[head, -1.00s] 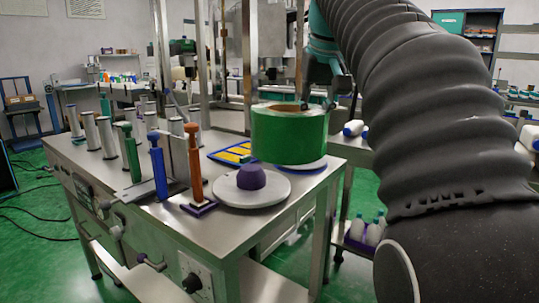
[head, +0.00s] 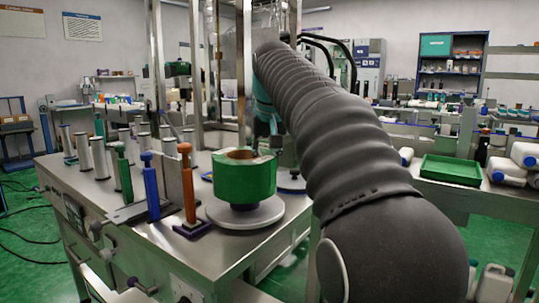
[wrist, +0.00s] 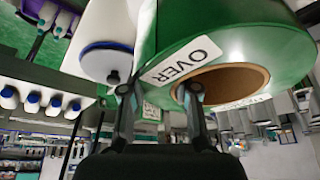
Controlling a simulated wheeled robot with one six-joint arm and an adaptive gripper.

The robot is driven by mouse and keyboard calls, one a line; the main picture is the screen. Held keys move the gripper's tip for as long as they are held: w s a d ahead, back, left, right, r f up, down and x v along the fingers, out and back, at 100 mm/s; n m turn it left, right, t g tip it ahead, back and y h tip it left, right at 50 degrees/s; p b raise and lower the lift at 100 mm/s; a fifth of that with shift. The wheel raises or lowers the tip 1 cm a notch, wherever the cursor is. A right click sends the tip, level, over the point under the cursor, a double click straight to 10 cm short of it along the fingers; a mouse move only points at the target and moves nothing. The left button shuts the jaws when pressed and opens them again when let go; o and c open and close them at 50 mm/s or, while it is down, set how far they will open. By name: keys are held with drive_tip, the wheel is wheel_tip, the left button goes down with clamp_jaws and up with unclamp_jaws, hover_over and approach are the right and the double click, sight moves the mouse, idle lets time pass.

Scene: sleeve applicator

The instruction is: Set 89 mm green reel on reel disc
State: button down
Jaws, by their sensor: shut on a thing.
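The green reel (head: 243,181) has an open brown core and stands roughly level directly over the pale round reel disc (head: 217,214). The dark purple hub (head: 244,206) of the disc shows just under the reel, with a small gap between the reel's lower edge and the disc. I cannot tell whether the hub is inside the core. In the wrist view the reel (wrist: 235,38) fills the upper right, with an "OVER" label beside the core. My gripper (wrist: 158,90) is shut on the reel's wall; its fingertips are mostly hidden in the head view.
Orange (head: 187,185), blue (head: 150,188) and green (head: 123,175) upright handles stand left of the disc. A second disc (head: 291,182) lies behind, partly covered by my arm. Metal posts rise at the back. A green tray (head: 450,170) is on the right bench.

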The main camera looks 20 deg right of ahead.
sight(267, 172)
drive_tip(key=shift+s+f+b, duration=0.1)
drive_tip(key=shift+f+b, duration=0.3)
drive_tip(key=shift+f, duration=1.2)
drive_tip(key=c, duration=0.8)
unclamp_jaws()
drive_tip(key=shift+f, duration=0.1)
drive_tip(key=shift+c, duration=0.2)
drive_tip(key=p+v, duration=0.3)
drive_tip(key=v, duration=0.9)
